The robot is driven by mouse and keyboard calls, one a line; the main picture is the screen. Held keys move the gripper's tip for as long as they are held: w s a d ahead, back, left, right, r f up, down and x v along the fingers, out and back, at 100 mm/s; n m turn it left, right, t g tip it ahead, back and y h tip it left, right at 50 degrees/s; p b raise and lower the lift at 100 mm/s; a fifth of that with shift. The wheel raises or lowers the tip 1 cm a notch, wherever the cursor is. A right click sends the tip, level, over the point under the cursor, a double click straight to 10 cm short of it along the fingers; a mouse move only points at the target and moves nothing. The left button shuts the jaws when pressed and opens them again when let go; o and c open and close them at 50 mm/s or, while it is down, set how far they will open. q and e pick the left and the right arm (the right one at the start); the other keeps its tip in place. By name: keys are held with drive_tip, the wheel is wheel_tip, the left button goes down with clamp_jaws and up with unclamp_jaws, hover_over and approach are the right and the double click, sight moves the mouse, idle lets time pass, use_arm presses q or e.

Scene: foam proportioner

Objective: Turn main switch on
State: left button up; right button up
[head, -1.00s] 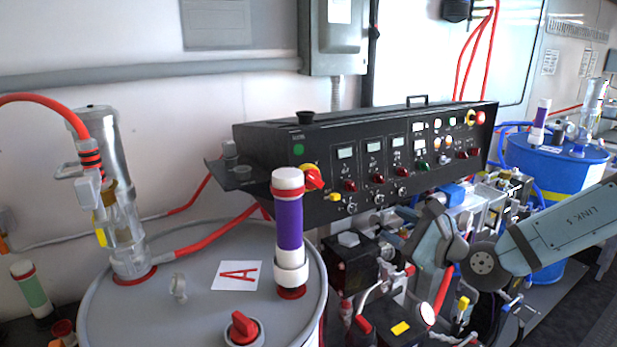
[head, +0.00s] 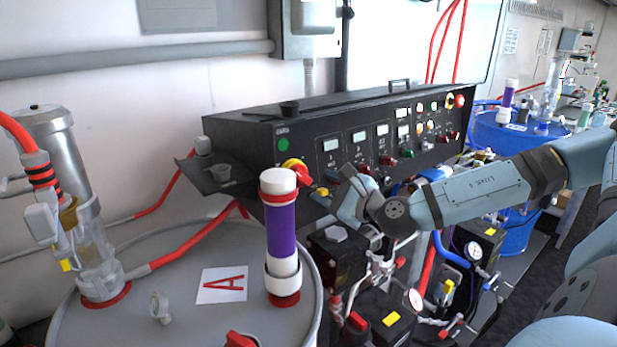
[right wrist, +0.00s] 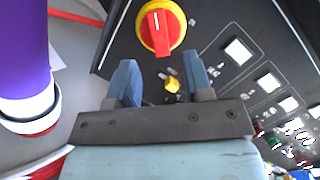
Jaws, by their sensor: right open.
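The main switch, a red rotary knob on a yellow round plate (head: 294,163), sits at the left end of the black control panel (head: 250,140). My right gripper (head: 350,190) is in front of the panel, right of the switch. In the right wrist view its two blue fingers (right wrist: 160,75) are apart and empty, with the knob just beyond their tips. My left gripper is out of view.
The purple cylinder (head: 281,230) stands upright on the grey drum (head: 140,325), close to the switch. A small yellow part (right wrist: 172,85) lies between the fingers in the wrist view. Gauges, hoses and valves crowd below the panel. A blue drum (head: 505,135) is at right.

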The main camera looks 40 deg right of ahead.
sight(305, 179)
drive_tip(key=shift+w+a+p, duration=0.15)
drive_tip(key=shift+w+p, duration=0.45)
drive_tip(key=shift+w, duration=1.95)
clamp_jaws()
